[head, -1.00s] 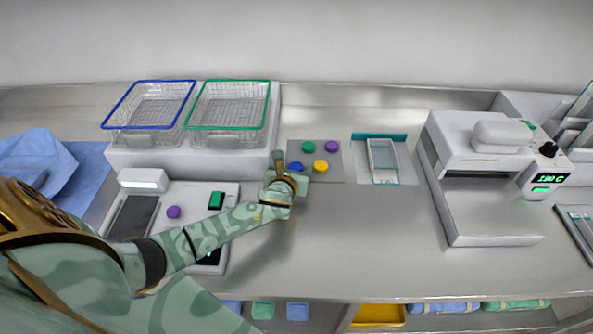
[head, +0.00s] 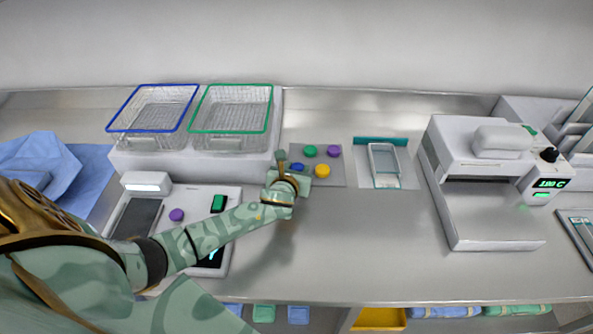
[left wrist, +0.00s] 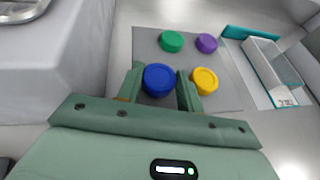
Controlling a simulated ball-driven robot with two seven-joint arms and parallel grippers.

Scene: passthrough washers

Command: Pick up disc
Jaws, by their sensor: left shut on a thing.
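A blue disc (left wrist: 160,80) sits between the two fingers of my left gripper (left wrist: 158,92) in the left wrist view, over the grey mat (left wrist: 225,85). In the head view the left gripper (head: 292,167) is at the mat's left side and partly hides the blue disc (head: 298,167). The gripper is shut on the blue disc. A green disc (head: 310,151), a purple disc (head: 334,151) and a yellow disc (head: 322,171) lie apart on the mat. Another purple disc (head: 176,215) lies on the white device at the left. My right gripper is not in view.
Wire baskets with blue (head: 152,108) and green (head: 232,108) rims stand on a white block behind the arm. A clear tray (head: 384,160) lies right of the mat. A white machine (head: 480,180) stands further right. The counter in front of the mat is clear.

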